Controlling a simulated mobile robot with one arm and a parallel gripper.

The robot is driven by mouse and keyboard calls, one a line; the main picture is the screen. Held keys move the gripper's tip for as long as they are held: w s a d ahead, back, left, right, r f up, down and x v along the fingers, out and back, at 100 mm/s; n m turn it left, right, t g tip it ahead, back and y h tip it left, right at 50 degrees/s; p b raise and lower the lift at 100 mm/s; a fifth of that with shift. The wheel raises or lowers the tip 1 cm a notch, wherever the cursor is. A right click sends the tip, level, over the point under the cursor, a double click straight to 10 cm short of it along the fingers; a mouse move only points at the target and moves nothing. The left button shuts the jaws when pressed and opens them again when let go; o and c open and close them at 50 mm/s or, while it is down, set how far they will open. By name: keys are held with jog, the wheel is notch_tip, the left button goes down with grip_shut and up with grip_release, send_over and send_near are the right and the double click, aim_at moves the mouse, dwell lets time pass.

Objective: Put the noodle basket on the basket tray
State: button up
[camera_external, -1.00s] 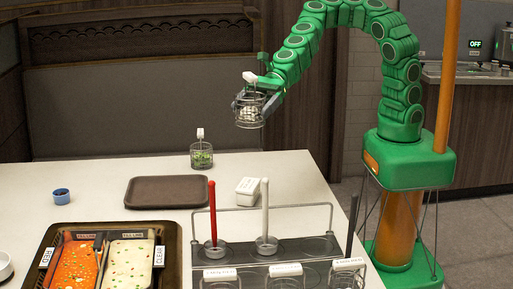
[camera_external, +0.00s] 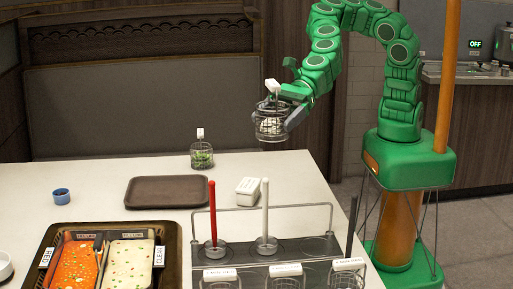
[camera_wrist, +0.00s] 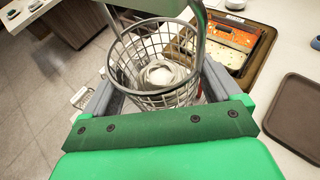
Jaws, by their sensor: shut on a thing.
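My gripper (camera_external: 277,107) is shut on a wire noodle basket (camera_external: 270,127) with pale noodles inside and a white tag on top. It holds the basket in the air above the table's back right edge. In the wrist view the basket (camera_wrist: 155,62) sits between the grey fingers, and its noodles show as a pale coil. An empty brown tray (camera_external: 166,191), which looks like the basket tray, lies on the table to the left of and below the gripper. The tray also shows in the wrist view (camera_wrist: 297,118) at the right edge.
Another wire basket with green contents (camera_external: 202,158) stands behind the brown tray. A white box (camera_external: 248,190) lies right of the tray. A rack (camera_external: 265,250) with ladles and labelled baskets, a dark sauce tray (camera_external: 170,262) and a small blue cup (camera_external: 61,196) are also on the table.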

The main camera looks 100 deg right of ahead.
jog(key=shift+s+a, duration=2.4)
jog(key=shift+a, duration=1.4)
notch_tip(320, 180, down, 17)
jog(key=shift+m+t+h, duration=0.4)
jog(key=shift+m+t, duration=0.1)
jog(key=f+x, duration=0.1)
jog(key=x, duration=0.4)
jog(key=s+f+x, duration=0.1)
jog(key=x, duration=0.4)
jog(key=f+x, duration=0.1)
jog(key=x, duration=0.4)
jog(key=shift+s+a+f, duration=0.1)
jog(key=shift+s, duration=0.25)
jog(key=shift+w+a+f, duration=0.15)
jog(key=shift+a+f, duration=0.1)
jog(key=shift+f, duration=0.15)
jog(key=shift+w+a+f, duration=0.2)
jog(key=shift+f, duration=1.7)
jog(key=shift+f, duration=0.1)
